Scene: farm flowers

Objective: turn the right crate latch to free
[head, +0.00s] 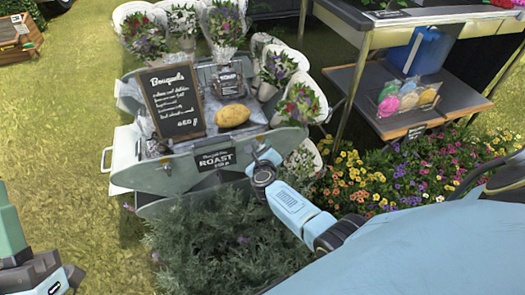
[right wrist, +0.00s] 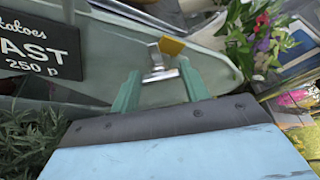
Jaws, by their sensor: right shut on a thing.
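The right crate latch (right wrist: 155,63) is a small silver metal piece with a yellow part beside it, on the grey-green crate wall (right wrist: 100,35) in the right wrist view. My right gripper (right wrist: 161,83) has its two green fingers on either side of the latch and is shut on it. In the head view, my right gripper (head: 263,162) is at the right front of the crate (head: 170,172) and hides the latch. Part of my left gripper (head: 10,232) shows at the lower left edge, away from the crate; its jaw state is unclear.
A black ROAST sign (head: 214,159) hangs on the crate front, left of my right gripper. A Bouquets board (head: 173,102), a potato (head: 232,115) and wrapped bouquets (head: 300,103) stand behind. A bushy plant (head: 210,235) is below. Colourful flowers (head: 390,182) and a table are at right.

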